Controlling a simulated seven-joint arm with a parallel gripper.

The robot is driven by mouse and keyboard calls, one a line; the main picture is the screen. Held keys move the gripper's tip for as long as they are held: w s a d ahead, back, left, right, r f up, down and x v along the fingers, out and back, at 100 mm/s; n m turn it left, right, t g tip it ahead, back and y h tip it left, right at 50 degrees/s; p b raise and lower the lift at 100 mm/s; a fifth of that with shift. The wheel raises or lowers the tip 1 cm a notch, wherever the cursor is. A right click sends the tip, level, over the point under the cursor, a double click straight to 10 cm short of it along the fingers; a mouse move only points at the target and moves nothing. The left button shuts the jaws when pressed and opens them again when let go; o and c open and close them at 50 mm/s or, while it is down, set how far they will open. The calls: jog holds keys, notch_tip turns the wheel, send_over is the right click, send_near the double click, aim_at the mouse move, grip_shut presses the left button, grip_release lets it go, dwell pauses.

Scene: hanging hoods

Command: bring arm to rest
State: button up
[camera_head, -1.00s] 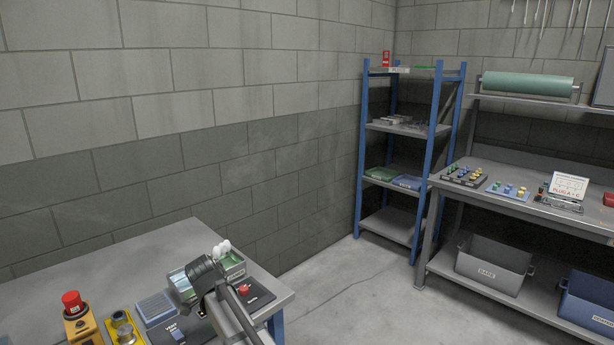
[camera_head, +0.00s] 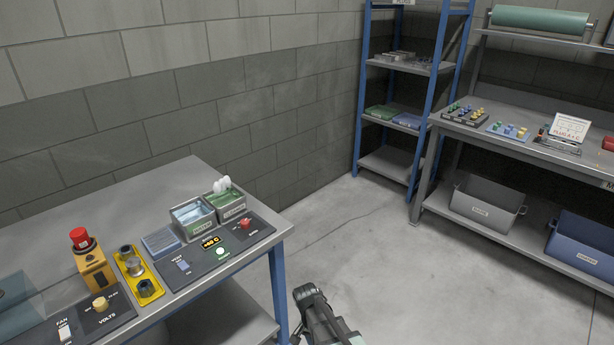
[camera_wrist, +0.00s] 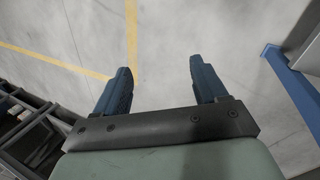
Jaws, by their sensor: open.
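My gripper (camera_wrist: 158,80) is open and empty in the wrist view. Its two dark fingers stand apart over bare concrete floor. In the head view my arm's dark end (camera_head: 312,300) shows at the bottom centre, beside the right front leg of the near workbench and apart from the bench top. The fingertips cannot be made out there.
The near workbench (camera_head: 150,190) holds two bins (camera_head: 193,218), a control panel (camera_head: 215,250) and a red-topped yellow box (camera_head: 92,265). A blue-framed shelf (camera_head: 385,160) and a second bench (camera_head: 560,158) stand behind. The floor (camera_head: 400,270) between is clear.

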jog(key=s+d+f+n+g+y, duration=0.1)
jog(key=s+d+f, duration=0.3)
jog(key=s, duration=0.5)
jog(key=s+d+f+n+g+y, duration=0.1)
jog(key=s+d+f+n, duration=0.2)
jog(key=s, duration=0.7)
jog(key=s+d+f+n+g+y, duration=0.1)
jog(key=s+d+f, duration=0.4)
jog(key=s, duration=0.5)
notch_tip(320, 180, down, 2)
jog(key=shift+f+n+g, duration=0.1)
jog(key=shift+n+g, duration=0.3)
jog(key=shift+g, duration=0.2)
